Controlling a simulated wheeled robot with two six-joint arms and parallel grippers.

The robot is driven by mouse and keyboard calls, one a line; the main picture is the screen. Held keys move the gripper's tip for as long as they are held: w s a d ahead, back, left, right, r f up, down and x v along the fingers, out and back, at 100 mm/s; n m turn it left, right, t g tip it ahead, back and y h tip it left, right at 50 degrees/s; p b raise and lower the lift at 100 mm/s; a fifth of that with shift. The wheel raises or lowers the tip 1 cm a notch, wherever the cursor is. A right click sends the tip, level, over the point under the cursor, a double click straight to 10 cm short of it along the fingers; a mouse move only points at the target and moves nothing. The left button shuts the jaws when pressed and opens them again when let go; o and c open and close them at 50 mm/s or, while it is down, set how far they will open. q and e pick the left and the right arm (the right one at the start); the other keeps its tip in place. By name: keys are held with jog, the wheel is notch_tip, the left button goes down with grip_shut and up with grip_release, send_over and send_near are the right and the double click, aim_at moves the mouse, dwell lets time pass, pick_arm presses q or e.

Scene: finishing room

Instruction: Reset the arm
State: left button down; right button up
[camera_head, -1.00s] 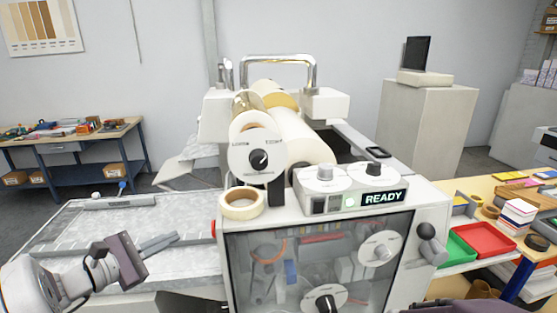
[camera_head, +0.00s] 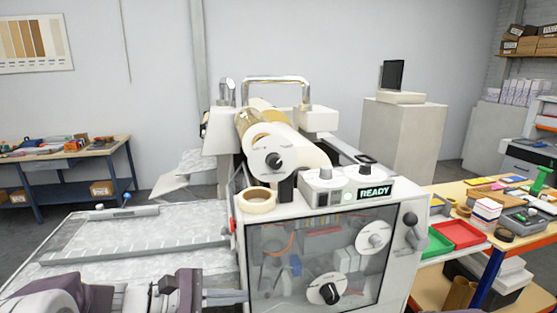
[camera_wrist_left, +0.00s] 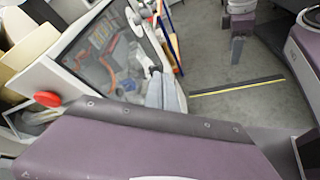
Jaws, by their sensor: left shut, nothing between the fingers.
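My left gripper (camera_head: 228,297) is low in the head view, left of the machine's glass front panel. Its grey fingers are together with nothing between them, and they point right toward the machine. The fingers also show in the left wrist view (camera_wrist_left: 162,92), in front of the machine's dark panel. A purple and grey part that looks like my right gripper (camera_wrist_left: 238,48) is at the top right of the wrist view. It is too small to tell how its fingers stand.
The laminating machine (camera_head: 325,215) has a READY display, knobs, a film roll and a tape roll (camera_head: 257,201) on top. Its flat feed table (camera_head: 150,235) lies left. A worktable with a green tray (camera_head: 437,242) and a red tray (camera_head: 462,234) stands right. Floor (camera_wrist_left: 215,75) is open beside the machine.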

pick_arm(q)
jog(key=s+d+f+m+g+y, duration=0.4)
jog(key=s+f+m+g, duration=0.15)
jog(key=s+f, duration=0.4)
jog(key=s+a+f+m+g+y, duration=0.2)
jog(key=s+a+f+m+y, duration=0.1)
jog(key=s+f+m, duration=0.15)
jog(key=w+a+f+m+t+y, duration=0.2)
jog(key=a+f+m+t+y, duration=0.1)
jog(key=a, duration=0.6)
jog(key=shift+w+a+f+m+y, duration=0.15)
jog(key=shift+f+m+y, duration=0.45)
jog(key=shift+m+y, duration=0.45)
jog(key=shift+a, duration=0.1)
